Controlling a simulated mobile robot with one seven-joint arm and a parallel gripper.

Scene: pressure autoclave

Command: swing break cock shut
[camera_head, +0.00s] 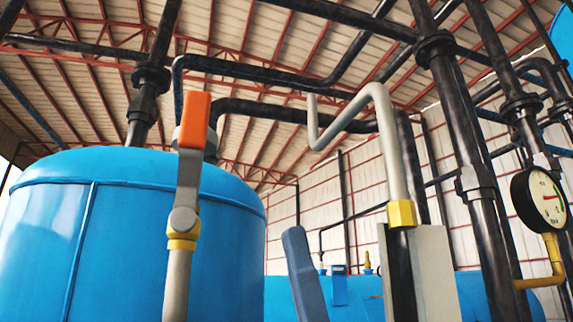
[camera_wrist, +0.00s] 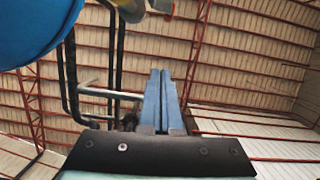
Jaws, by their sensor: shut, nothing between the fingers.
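The cock (camera_head: 184,220) stands at the left in the head view, on a grey upright pipe with a yellow collar. Its grey lever with an orange grip (camera_head: 195,120) points up, roughly in line with the pipe. My gripper (camera_head: 294,232) shows as a blue-grey bar pointing up, to the right of the cock and apart from it in the picture. In the wrist view my gripper (camera_wrist: 160,73) has its two blue fingers together, with nothing between them. A grey and yellow fitting is cut off at the top edge there; I cannot tell if it is the cock.
A large blue tank (camera_head: 110,200) stands behind the cock. To the right are a bent grey pipe (camera_head: 390,140) with a yellow nut, a pale panel (camera_head: 436,270), thick black pipes (camera_head: 470,160) and a pressure gauge (camera_head: 541,199).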

